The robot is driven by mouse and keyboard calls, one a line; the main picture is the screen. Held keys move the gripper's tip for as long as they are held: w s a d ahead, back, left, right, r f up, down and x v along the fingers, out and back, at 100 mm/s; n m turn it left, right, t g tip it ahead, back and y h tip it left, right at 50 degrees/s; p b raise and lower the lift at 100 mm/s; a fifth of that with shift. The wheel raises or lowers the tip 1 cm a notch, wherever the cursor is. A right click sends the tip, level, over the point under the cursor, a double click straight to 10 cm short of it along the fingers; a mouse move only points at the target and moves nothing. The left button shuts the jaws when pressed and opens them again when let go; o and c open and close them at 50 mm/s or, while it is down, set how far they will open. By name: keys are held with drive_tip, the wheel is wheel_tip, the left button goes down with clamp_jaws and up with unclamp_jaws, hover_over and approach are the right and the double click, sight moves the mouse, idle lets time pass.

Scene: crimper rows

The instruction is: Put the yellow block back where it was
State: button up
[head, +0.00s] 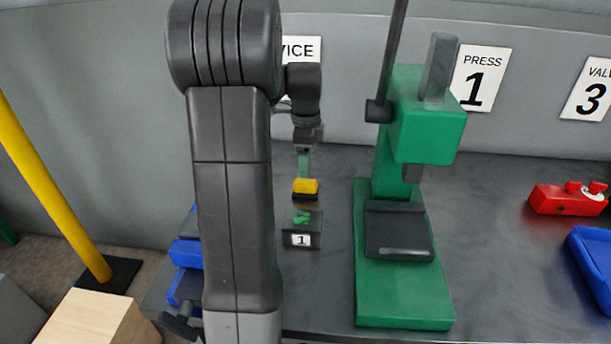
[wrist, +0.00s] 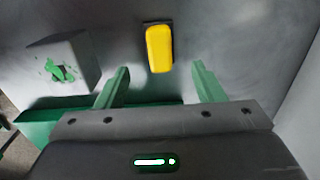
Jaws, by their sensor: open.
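The yellow block (head: 305,185) sits on a small dark patch or base at the back of the dark bench, left of the green press. In the wrist view the yellow block (wrist: 159,48) lies just beyond my gripper (wrist: 160,70). My gripper's two green fingers are apart, one to each side of the block's line, with nothing between them. In the head view my gripper (head: 304,165) points down just above or behind the block. I cannot tell whether a finger touches it.
A grey box labelled 1 (head: 300,240) with green pieces on top stands in front of the block; it also shows in the wrist view (wrist: 83,66). The green press (head: 405,312) stands to the right, a blue vise (head: 187,254) to the left. A red valve (head: 560,201) is far right.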

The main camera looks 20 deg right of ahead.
sight(306, 181)
drive_tip(key=shift+r, duration=1.65)
drive_tip(key=shift+c, duration=0.2)
